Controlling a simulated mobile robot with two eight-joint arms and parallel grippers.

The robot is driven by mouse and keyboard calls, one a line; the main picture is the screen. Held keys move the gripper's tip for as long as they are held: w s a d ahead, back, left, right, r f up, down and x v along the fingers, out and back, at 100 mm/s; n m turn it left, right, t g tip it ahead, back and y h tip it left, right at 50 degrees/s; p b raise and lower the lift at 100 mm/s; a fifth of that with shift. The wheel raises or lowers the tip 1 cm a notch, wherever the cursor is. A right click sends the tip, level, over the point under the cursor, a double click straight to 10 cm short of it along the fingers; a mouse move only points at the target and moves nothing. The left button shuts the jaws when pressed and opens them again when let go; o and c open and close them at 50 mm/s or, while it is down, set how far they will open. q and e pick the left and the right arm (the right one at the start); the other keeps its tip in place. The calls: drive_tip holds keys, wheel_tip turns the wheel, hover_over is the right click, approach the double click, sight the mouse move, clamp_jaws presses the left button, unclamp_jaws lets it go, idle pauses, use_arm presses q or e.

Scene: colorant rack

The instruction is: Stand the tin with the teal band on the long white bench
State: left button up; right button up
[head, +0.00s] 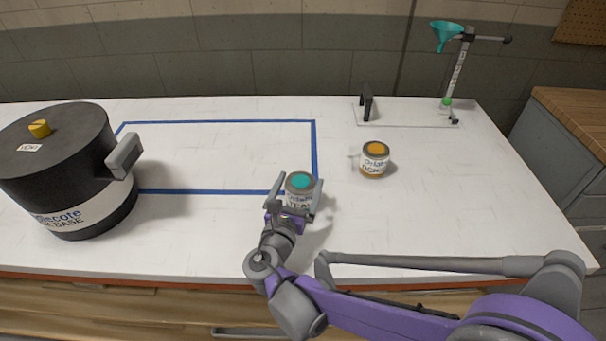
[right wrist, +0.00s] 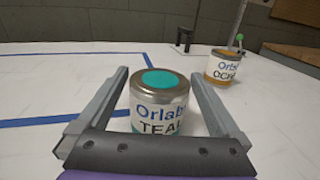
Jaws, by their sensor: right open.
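The tin with the teal band (head: 300,184) stands upright on the long white bench (head: 420,220), by the front right corner of the blue taped outline. It has a teal lid centre and a label reading TEAL. In the right wrist view the tin (right wrist: 158,105) stands between the two fingers of my right gripper (head: 291,203). The fingers are open, with a gap visible on each side of the tin. The tin's lower part is hidden behind the gripper. My left gripper is not in view.
An ochre tin (head: 374,160) stands to the right, behind the teal one. A large black pot (head: 60,160) stands at the left. A stand with a teal funnel (head: 446,35) is at the back right. The blue tape outline (head: 220,122) encloses clear bench.

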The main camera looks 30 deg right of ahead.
drive_tip(key=v, duration=0.8)
drive_tip(key=shift+s, duration=0.15)
idle(2.0)
